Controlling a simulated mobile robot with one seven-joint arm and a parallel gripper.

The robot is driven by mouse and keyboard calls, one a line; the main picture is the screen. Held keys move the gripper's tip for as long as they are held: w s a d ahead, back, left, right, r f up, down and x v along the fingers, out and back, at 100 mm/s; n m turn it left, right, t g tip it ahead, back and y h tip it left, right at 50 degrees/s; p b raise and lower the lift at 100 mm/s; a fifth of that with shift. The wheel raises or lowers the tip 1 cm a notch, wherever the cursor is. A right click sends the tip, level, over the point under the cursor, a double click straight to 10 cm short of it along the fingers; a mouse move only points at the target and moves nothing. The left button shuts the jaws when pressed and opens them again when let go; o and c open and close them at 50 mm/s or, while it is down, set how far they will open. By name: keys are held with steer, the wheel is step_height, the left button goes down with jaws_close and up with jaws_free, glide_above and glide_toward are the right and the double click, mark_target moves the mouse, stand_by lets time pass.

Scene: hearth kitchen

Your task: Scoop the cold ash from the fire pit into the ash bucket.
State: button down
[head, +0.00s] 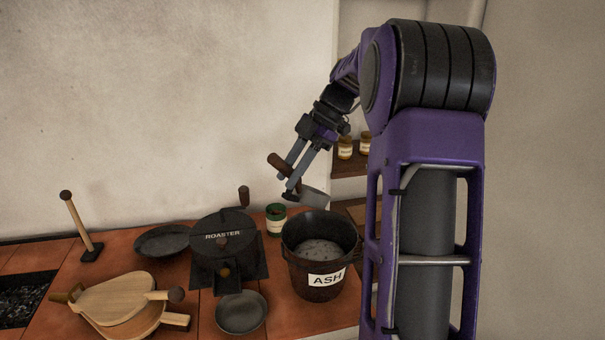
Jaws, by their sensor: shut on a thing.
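My gripper (288,178) is shut on a scoop that has a brown wooden handle (280,165) and a grey metal pan (314,198). The scoop is above the back rim of the ash bucket, and the pan looks tilted. I cannot tell whether any ash is in the pan. The ash bucket (306,281) is dark, round and upright, with a white "ASH" label. Grey ash (320,253) lies inside it. The fire pit (25,300) is a dark opening at the far left, cut by the picture's edge. Its contents look black and speckled.
A black roaster (223,247) and a green tin (276,215) stand close left of the bucket. A small grey bowl (241,313), wooden bellows (115,303), a dark pan (165,240) and an upright wooden-handled tool (80,220) are farther left. Jars (345,148) stand on a shelf behind.

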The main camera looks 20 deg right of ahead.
steer(key=a+h+b, duration=0.1)
steer(key=s+a+t+h+b, duration=0.1)
steer(key=h, duration=0.1)
steer(key=shift+s+a, duration=0.2)
steer(key=shift+s, duration=0.05)
steer(key=h, duration=0.1)
steer(key=s+a+r+n+t+h+b, duration=0.1)
steer(key=h, duration=0.1)
steer(key=shift+s+a+b, duration=0.15)
steer(key=shift+s+b, duration=0.1)
steer(key=shift+b, duration=0.05)
steer(key=shift+r, duration=0.15)
stand_by(0.9)
steer(key=shift+f, duration=0.2)
stand_by(0.4)
